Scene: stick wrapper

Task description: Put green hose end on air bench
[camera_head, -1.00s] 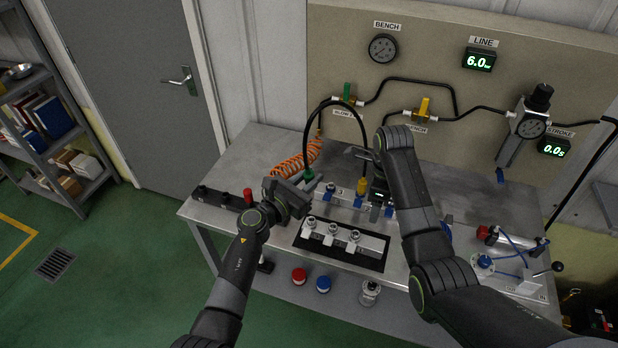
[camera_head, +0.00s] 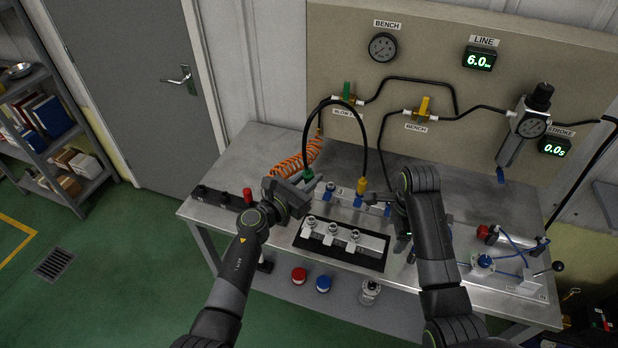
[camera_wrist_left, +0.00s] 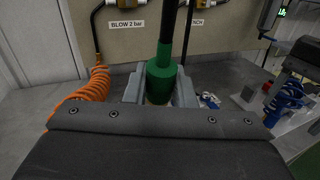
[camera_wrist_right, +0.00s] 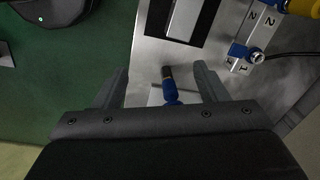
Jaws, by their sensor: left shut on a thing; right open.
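My left gripper (camera_head: 298,190) is shut on the green hose end (camera_wrist_left: 162,80), which points down between its fingers in the left wrist view. In the head view the green hose end (camera_head: 308,174) is at the back left of the bench. A black hose arcs from it to a yellow hose end (camera_head: 362,185), which stands at a numbered block (camera_head: 344,197) with blue fittings. My right gripper (camera_head: 402,222) is open, low over the bench right of the block. A blue fitting with a dark tip (camera_wrist_right: 170,88) shows between its fingers, not held. Whether the fingers touch it I cannot tell.
A black mat with metal fittings (camera_head: 343,240) lies on the metal bench (camera_head: 255,150). An orange coiled hose (camera_head: 298,163) lies at the back left. The wall panel has a green valve (camera_head: 346,91) and a yellow valve labelled BENCH (camera_head: 423,108). Red and blue caps sit on the lower shelf.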

